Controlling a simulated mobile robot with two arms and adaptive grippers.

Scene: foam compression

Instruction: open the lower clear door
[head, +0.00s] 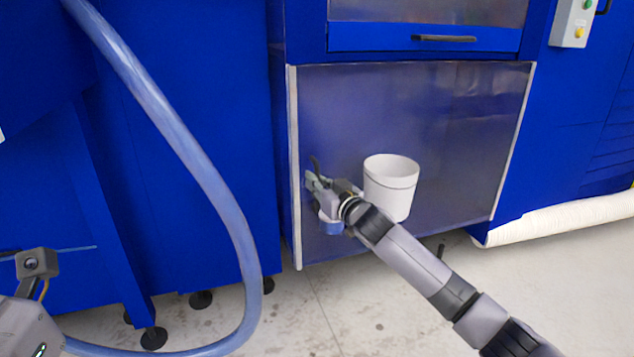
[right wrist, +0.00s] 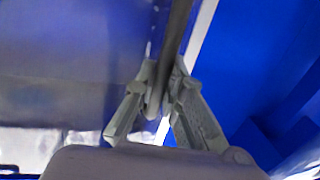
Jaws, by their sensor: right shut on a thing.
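The lower clear door (head: 450,120) is a wide see-through panel low on the blue machine, with pale strips down its left and right edges. It looks closed in the head view. My right gripper (head: 318,184) is at the door's left side, about halfway down. In the right wrist view my right gripper (right wrist: 160,95) is shut on a grey bar-like door handle (right wrist: 177,35), with one finger on each side. The pale edge strip runs just behind it. My left wrist shows at the bottom left of the head view, but its fingers are out of the picture.
A thick blue hose (head: 190,140) hangs at the left. An upper door with a dark handle (head: 445,38) is above. A white roll (head: 560,217) lies right. Concrete floor below is open.

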